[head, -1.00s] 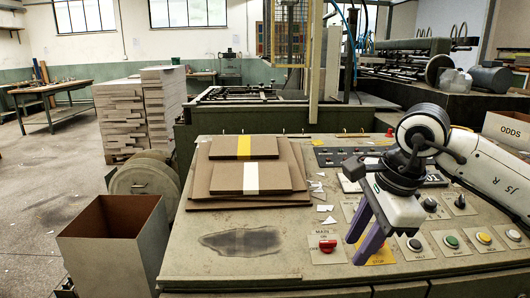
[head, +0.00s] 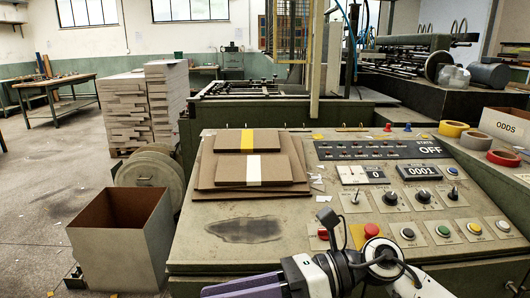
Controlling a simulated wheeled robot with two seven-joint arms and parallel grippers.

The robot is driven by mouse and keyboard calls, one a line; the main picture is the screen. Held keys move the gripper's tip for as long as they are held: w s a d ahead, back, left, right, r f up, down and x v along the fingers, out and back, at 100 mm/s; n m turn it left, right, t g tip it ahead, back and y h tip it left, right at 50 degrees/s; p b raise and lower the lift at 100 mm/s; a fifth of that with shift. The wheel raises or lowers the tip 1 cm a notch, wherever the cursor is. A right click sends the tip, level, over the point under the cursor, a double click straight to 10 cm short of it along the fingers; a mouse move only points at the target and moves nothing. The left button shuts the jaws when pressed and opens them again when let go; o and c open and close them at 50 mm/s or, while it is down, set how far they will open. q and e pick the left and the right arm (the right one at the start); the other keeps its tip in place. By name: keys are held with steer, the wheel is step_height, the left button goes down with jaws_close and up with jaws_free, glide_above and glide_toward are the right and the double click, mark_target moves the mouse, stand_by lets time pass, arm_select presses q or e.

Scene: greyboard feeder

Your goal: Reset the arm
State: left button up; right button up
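My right arm comes in from the lower right, in front of the control desk. Its gripper (head: 240,288) is low at the bottom edge, with purple fingers pointing left and partly cut off by the frame. The fingers overlap in this view, so the gap between them cannot be judged. No object shows in them. My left arm and gripper are not in view.
Greyboard stacks with a yellow band (head: 247,143) and a white band (head: 253,169) lie on the desk. The desk carries a red button (head: 371,230), knobs and tape rolls (head: 453,128). An open bin (head: 120,240) stands left. An ODDS box (head: 506,126) stands right.

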steer(key=w+d+r+m+t+y, duration=0.2)
steer(key=w+m+t+y, duration=0.25)
steer(key=m+t, duration=0.9)
steer(key=w+d+f+m+t+h+p, duration=0.25)
steer(key=d+f+m+t+h, duration=0.6)
steer(key=m, duration=1.25)
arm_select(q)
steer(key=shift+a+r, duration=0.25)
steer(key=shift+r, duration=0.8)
arm_select(e)
steer(key=s+d+f+m+g+h, duration=0.3)
steer(key=s+f, duration=0.3)
steer(key=f, duration=0.3)
steer(key=s+d+f+m+g+h, duration=0.3)
steer(key=s+d+f+m+g, duration=0.1)
steer(key=f, duration=0.5)
steer(key=s+d+f+m+g+h, duration=0.3)
steer(key=s+d+f+m+g, duration=0.1)
steer(key=s+f, duration=0.4)
step_height(320, 180, down, 2)
steer(key=shift+s+d+f+m+h, duration=0.15)
steer(key=shift+d+m+h, duration=0.15)
steer(key=shift+m, duration=0.45)
